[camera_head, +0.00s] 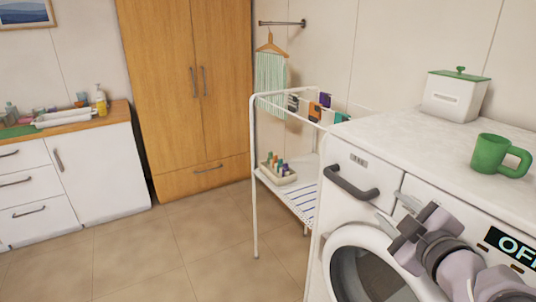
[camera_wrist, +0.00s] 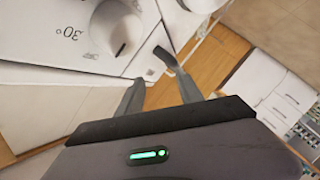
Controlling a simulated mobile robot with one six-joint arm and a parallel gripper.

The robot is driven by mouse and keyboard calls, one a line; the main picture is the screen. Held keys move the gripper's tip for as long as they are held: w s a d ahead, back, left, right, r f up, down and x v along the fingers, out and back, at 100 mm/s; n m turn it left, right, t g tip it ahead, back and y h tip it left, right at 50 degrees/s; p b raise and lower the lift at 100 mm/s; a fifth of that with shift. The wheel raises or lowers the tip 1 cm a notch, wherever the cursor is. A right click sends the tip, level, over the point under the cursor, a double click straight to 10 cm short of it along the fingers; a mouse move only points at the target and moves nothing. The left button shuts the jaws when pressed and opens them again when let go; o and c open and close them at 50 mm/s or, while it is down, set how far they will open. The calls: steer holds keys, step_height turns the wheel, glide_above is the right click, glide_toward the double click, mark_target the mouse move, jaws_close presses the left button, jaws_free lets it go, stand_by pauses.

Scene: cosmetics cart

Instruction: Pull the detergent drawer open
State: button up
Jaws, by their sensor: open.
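The detergent drawer (camera_head: 348,168) is at the upper left of the white washing machine's front in the head view. Its dark curved handle (camera_head: 352,188) sticks out from it, and the drawer looks flush with the panel. My gripper (camera_head: 397,212) is to the right of the handle, in front of the machine and apart from the handle. In the wrist view its two grey fingers (camera_wrist: 160,78) are spread with nothing between them. A dark piece that looks like the handle (camera_wrist: 165,58) shows just beyond the fingertips.
A green mug (camera_head: 490,155) and a white box with a green lid (camera_head: 455,97) stand on the machine top. The round door (camera_head: 335,250) is below the drawer. A white drying rack (camera_head: 253,180) stands close to the machine's left. Tiled floor (camera_head: 190,245) is clear further left.

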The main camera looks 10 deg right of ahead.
steer(key=a+n+y, duration=0.2)
steer(key=a+n, duration=0.1)
steer(key=p, duration=0.7)
glide_toward(350, 189)
steer(key=w, duration=0.1)
steer(key=b+x, duration=0.2)
steer(key=x, duration=0.9)
steer(key=shift+f+b, duration=0.2)
steer(key=shift+b, duration=0.1)
steer(key=shift+w, duration=0.4)
jaws_close()
